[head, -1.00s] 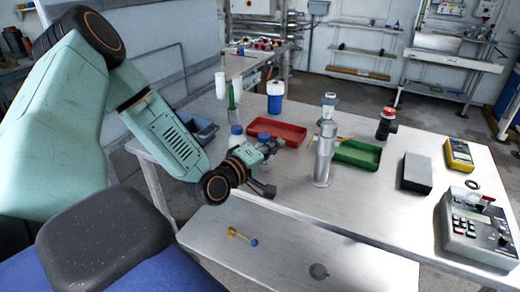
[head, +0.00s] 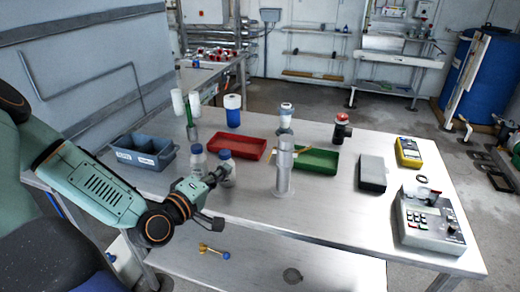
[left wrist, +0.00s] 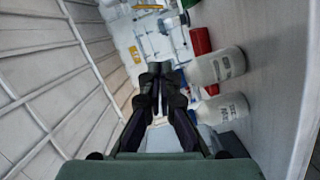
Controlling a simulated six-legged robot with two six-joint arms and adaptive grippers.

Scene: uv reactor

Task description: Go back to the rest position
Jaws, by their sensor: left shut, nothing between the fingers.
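My left gripper (head: 217,195) is shut and empty at the front left edge of the steel table (head: 330,215). Two clear bottles with blue caps, the left one (head: 198,160) and the right one (head: 226,168), stand just behind it. In the left wrist view the gripper's fingers (left wrist: 160,72) meet at the tips with nothing between them. Two white labelled bottles, one upper (left wrist: 217,67) and one lower (left wrist: 222,108), lie to the right of the fingers there. My right gripper is in neither view.
On the table are a blue-grey bin (head: 143,152), red tray (head: 237,146), green tray (head: 317,161), steel cylinder (head: 284,168), dark block (head: 372,173), yellow meter (head: 408,152) and control box (head: 430,220). A lower shelf (head: 255,268) holds small items.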

